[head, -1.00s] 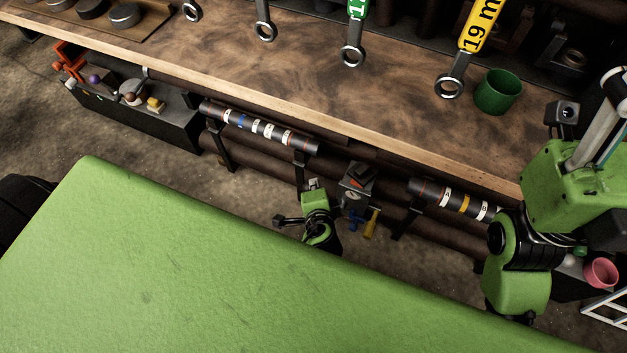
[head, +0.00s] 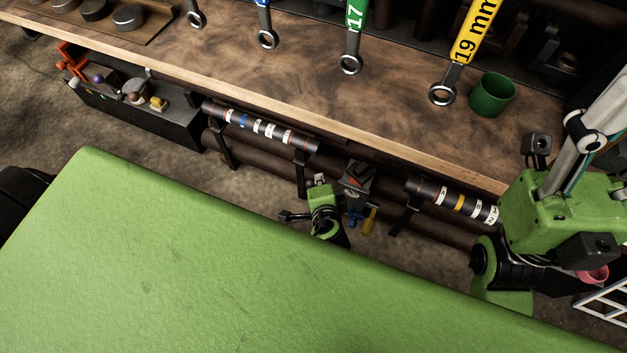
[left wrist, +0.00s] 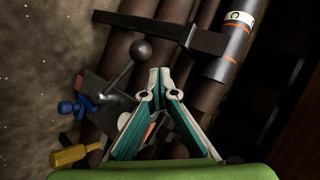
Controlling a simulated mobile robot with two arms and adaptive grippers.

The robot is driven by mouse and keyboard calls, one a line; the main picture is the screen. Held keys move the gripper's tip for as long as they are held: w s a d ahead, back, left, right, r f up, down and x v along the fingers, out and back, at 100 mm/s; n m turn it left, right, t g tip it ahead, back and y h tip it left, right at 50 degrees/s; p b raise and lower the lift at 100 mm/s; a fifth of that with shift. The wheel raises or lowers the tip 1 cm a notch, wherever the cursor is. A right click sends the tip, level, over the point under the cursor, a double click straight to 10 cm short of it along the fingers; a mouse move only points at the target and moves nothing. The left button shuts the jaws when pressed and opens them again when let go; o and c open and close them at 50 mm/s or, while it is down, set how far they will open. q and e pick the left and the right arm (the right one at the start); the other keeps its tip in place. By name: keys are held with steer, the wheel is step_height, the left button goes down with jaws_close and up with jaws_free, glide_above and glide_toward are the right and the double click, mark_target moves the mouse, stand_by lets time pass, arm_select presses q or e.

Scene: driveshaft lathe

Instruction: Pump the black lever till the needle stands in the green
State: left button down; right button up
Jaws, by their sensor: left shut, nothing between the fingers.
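The black lever (left wrist: 141,49) has a round ball knob on a thin metal shaft. It rises from a grey box (left wrist: 98,92) and stands up-left of my left fingertips in the left wrist view. My left gripper (left wrist: 153,92) is shut and empty, its fingertips apart from the knob in the picture. In the head view the box (head: 355,183), with a red part on top, sits beside the green left wrist; the left fingers and lever cannot be made out there. No gauge face or needle can be read. My right gripper (head: 585,140) is at the right edge, its fingers partly cut off.
A blue handle (left wrist: 76,106) and a yellow handle (left wrist: 75,155) stick out of the box. Dark pipes and a banded shaft (left wrist: 232,45) on a black bracket (left wrist: 160,28) lie close by. The wooden bench (head: 270,75) overhangs behind. A green cup (head: 491,95) stands on it.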

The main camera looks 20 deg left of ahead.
arm_select(q)
steer(key=d+r+p, duration=0.1)
steer(key=r, duration=0.1)
steer(key=d+r+p, duration=0.1)
steer(key=r+p, duration=0.1)
steer(key=shift+d, duration=0.2)
steer(key=shift+s, duration=0.1)
stand_by(0.8)
